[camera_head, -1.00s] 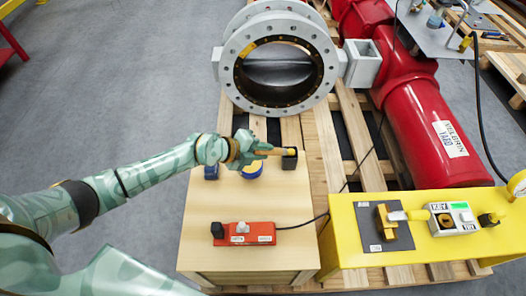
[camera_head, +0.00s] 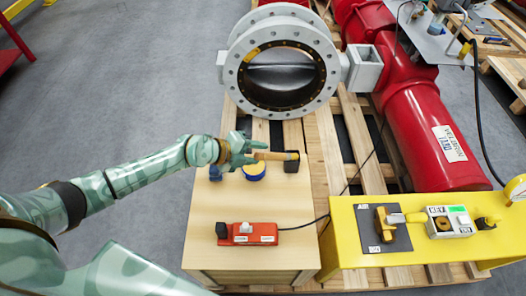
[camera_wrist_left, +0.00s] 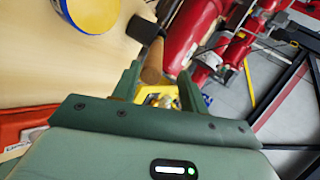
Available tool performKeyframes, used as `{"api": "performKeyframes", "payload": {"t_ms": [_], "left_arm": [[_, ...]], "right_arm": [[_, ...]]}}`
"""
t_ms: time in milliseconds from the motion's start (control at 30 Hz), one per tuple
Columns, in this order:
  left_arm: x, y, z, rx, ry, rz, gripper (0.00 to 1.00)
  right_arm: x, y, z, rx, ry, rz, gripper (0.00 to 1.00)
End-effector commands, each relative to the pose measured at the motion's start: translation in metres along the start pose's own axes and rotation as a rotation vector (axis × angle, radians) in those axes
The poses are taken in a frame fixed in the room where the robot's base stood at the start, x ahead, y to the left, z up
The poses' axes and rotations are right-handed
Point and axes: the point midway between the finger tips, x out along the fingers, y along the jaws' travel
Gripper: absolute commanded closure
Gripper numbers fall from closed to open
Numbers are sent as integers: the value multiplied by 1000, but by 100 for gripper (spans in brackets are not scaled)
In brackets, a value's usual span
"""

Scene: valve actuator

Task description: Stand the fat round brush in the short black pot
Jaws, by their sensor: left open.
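The fat round brush (camera_head: 272,156) has a brown wooden handle pointing left toward my left gripper. Its far end is at the short black pot (camera_head: 291,166); I cannot tell how deep it sits inside. My left gripper (camera_head: 246,153) is open at the handle's near end. In the left wrist view the brush handle (camera_wrist_left: 152,62) shows between and beyond the spread fingers of the left gripper (camera_wrist_left: 160,78), nearer the left finger, with the black pot (camera_wrist_left: 143,28) behind it. My right gripper is not in view.
A blue tin with a yellow top (camera_head: 254,170) and a small blue object (camera_head: 215,173) are beside the pot on the wooden box top (camera_head: 205,215). A red switch box (camera_head: 250,234) lies in front. A yellow bench (camera_head: 345,255) stands at right, with the grey valve (camera_head: 232,75) behind.

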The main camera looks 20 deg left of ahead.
Motion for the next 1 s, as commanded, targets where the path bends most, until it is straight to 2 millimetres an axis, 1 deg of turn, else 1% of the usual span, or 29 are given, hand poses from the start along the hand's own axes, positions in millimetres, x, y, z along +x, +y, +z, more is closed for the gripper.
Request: {"api": "performKeyframes", "payload": {"t_ms": [33, 100, 200, 333, 500, 1000], "left_arm": [[-18, -6, 0, 4, -3, -2, 57], [-35, -5, 0, 4, -3, -1, 57], [-55, -5, 0, 5, -2, -1, 57], [-72, -3, 0, 3, -2, -1, 57], [-80, -1, 0, 2, -1, 0, 57], [-80, 0, 0, 1, 0, 0, 57]], "right_arm": [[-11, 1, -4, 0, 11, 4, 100], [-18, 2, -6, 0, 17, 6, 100], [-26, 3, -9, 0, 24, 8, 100], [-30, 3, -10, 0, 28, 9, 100], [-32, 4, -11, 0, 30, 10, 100], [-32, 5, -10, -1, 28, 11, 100]]}}
